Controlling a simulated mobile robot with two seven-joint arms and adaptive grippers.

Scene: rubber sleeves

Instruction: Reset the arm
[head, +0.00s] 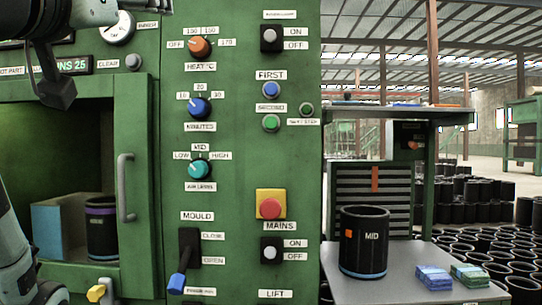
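My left gripper (57,93) hangs at the upper left, dark and pointing down, in front of the green machine's top left panel. It is above the open chamber and touches nothing that I can make out. Its fingers overlap in this view, so I cannot tell whether it is open or shut. A grey link of my arm shows at the lower left edge. My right gripper is not in view.
The green machine's control panel (232,150) has knobs, buttons and a blue-tipped mould lever (177,283). The chamber holds a black sleeve (102,232) and a blue-sided block (60,232). A MID sleeve (364,244) stands on the grey table (395,290) with banded bundles (434,278).

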